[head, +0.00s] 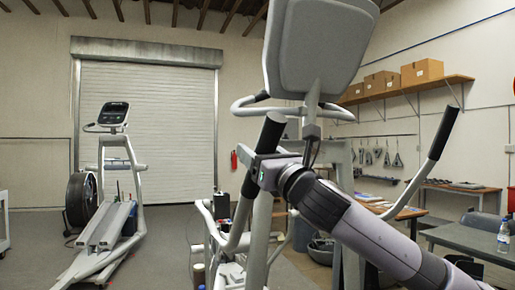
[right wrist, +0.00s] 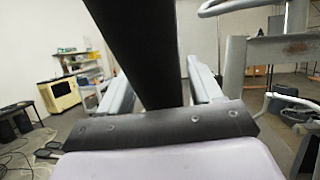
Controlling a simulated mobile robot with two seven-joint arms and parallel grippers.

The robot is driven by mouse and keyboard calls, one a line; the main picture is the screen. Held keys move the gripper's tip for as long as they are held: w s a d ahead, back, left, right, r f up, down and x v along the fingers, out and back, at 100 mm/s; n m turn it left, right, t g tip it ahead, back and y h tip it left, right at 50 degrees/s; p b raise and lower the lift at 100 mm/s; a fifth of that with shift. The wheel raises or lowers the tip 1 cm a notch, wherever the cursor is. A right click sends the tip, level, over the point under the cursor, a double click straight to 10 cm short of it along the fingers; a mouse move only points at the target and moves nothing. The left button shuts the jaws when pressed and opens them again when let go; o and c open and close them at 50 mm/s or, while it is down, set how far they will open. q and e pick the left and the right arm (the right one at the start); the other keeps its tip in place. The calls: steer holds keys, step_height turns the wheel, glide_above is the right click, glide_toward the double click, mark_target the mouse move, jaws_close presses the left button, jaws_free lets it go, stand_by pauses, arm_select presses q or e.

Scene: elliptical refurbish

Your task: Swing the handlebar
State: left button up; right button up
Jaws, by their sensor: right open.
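The elliptical machine stands close in front of me in the head view. Its left handlebar (head: 270,134) has a black grip and leans up and to the right; its right handlebar (head: 443,132) stands free at the right. My right gripper (head: 257,168) is at the left handlebar, just below the black grip's top part. In the right wrist view the black handlebar (right wrist: 138,45) runs between the two grey fingers of my right gripper (right wrist: 158,80), which are apart, one on each side. Whether either finger touches the bar, I cannot tell. My left gripper is not in view.
The machine's grey console (head: 318,45) and fixed loop bar (head: 245,106) stand above and behind my right gripper. A second exercise machine (head: 110,200) stands at the left before a roller door (head: 147,130). A table (head: 470,240) is at the right. Floor is clear between the machines.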

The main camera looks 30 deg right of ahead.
steer(key=shift+w+r, duration=0.15)
steer(key=shift+w, duration=0.3)
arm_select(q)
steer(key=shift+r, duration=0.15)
